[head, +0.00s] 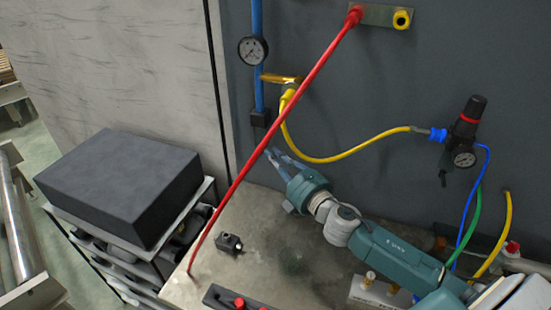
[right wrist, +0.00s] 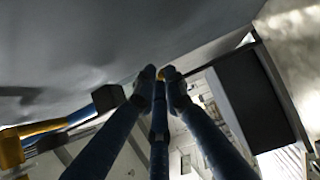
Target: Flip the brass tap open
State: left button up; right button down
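The brass tap (head: 278,78) sits on the wall panel beside the blue pipe (head: 257,90). Its brass part lies roughly level, and the yellow hose (head: 335,158) leads from just below it. The brass also shows at the lower left of the right wrist view (right wrist: 42,128). My right gripper (head: 272,153) is below the tap, apart from it, with its fingers pointing up and left. My left gripper is not in view.
A red lance (head: 250,165) slants across the view, near my right gripper. A gauge (head: 253,50) and a black block (head: 260,118) are on the blue pipe. A black regulator (head: 466,125) is on the right. A dark box (head: 120,180) stands left of the bench (head: 275,240).

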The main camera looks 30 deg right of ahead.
jog(key=shift+f, duration=0.25)
jog(key=n+y+b, duration=0.2)
jog(key=y, duration=0.1)
jog(key=d+n+g+y+b, duration=0.1)
jog(key=shift+w+f+y, duration=0.15)
jog(key=shift+w+y, duration=0.1)
jog(key=shift+y, duration=0.05)
jog(key=c, duration=1.9)
grip_release()
jog(key=shift+d, duration=0.1)
